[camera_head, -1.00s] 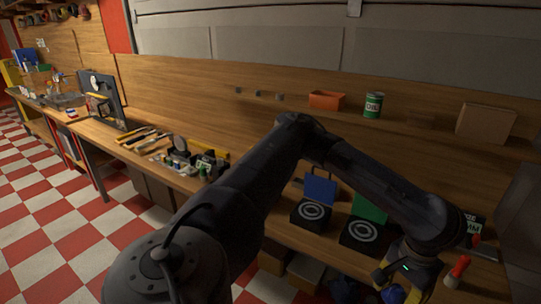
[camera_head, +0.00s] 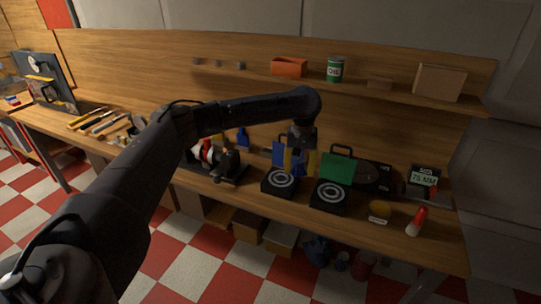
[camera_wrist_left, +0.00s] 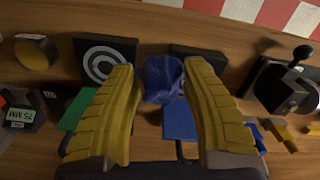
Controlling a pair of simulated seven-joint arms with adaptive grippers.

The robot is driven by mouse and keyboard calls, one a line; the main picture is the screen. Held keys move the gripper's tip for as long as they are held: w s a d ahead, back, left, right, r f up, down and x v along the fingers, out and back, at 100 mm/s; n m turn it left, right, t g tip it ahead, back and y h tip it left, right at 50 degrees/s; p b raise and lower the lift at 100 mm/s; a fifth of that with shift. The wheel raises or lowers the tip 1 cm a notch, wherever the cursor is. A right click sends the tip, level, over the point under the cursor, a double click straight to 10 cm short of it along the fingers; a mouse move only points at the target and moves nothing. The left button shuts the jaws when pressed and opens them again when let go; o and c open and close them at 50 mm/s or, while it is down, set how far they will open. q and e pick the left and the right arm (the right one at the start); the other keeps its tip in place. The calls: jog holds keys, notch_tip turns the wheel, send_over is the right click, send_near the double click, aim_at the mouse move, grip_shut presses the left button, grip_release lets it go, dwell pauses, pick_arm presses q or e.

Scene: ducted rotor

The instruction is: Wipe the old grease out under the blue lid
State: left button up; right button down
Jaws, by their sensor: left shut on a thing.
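The blue lid (camera_head: 278,149) stands open behind a low black box with white rings (camera_head: 281,181); the lid also shows in the left wrist view (camera_wrist_left: 180,121). The green lid (camera_head: 337,169) stands open behind a second ringed black box (camera_head: 330,195). My left gripper (camera_head: 299,166) is above the back of the blue-lidded box, in front of its lid. Its yellow fingers are shut on a crumpled blue rag (camera_wrist_left: 162,80). In the wrist view, the rag and a finger hide much of the blue-lidded box. I cannot see grease. My right gripper is not in view.
A red-and-white bottle (camera_head: 416,222) and a yellow round piece (camera_head: 380,210) stand right of the boxes. A small machine (camera_head: 215,160) stands to their left. A display (camera_head: 424,178) reads 75 MM. A shelf above holds an orange bin (camera_head: 289,67) and an oil can (camera_head: 335,69).

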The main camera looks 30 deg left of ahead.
pick_arm(q)
jog(key=n, duration=0.2)
send_over(291, 181)
jog(key=s, duration=0.3)
jog(key=a+f, duration=0.1)
jog(key=a, duration=0.1)
jog(key=w+a+f+n, duration=0.1)
jog(key=a, duration=0.2)
jog(key=a+f+n, duration=0.1)
jog(key=a, duration=0.2)
jog(key=shift+w+a+f, duration=0.15)
jog(key=shift+w+f, duration=0.1)
jog(key=shift+w, duration=0.15)
jog(key=shift+f, duration=2.9)
jog(key=shift+f, duration=1.15)
jog(key=shift+w+d+r, duration=0.1)
jog(key=shift+w+d, duration=0.1)
jog(key=shift+d, duration=0.8)
jog(key=shift+w+d, duration=0.15)
jog(key=shift+d, duration=0.85)
jog(key=shift+w+d, duration=0.15)
jog(key=shift+d, duration=0.9)
jog(key=shift+w+d, duration=0.1)
jog(key=shift+d, duration=0.9)
